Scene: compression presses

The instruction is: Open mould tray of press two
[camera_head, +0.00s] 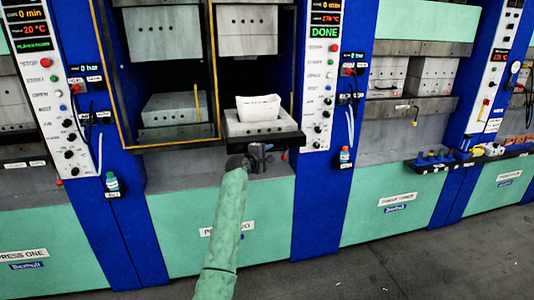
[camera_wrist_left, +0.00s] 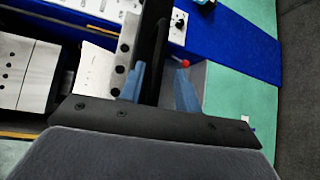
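Press two stands in the middle of the head view, its name plate (camera_head: 228,228) partly hidden by my left arm. Its mould tray (camera_head: 262,140) has a dark front edge and carries a grey block with holes and a pale piece (camera_head: 258,107) on top. My left gripper (camera_head: 260,155) is at the tray's front edge. In the left wrist view, the blue fingers of my left gripper (camera_wrist_left: 159,92) stand apart, with a dark bar (camera_wrist_left: 157,45) running between them. Whether they touch it is unclear. My right gripper is not in view.
The display (camera_head: 324,32) right of press two reads DONE. A safety gate with a yellow-edged frame (camera_head: 128,90) stands left of the tray. A small bottle (camera_head: 345,154) sits on the blue column to the right. A shelf with tools (camera_head: 440,163) juts out farther right.

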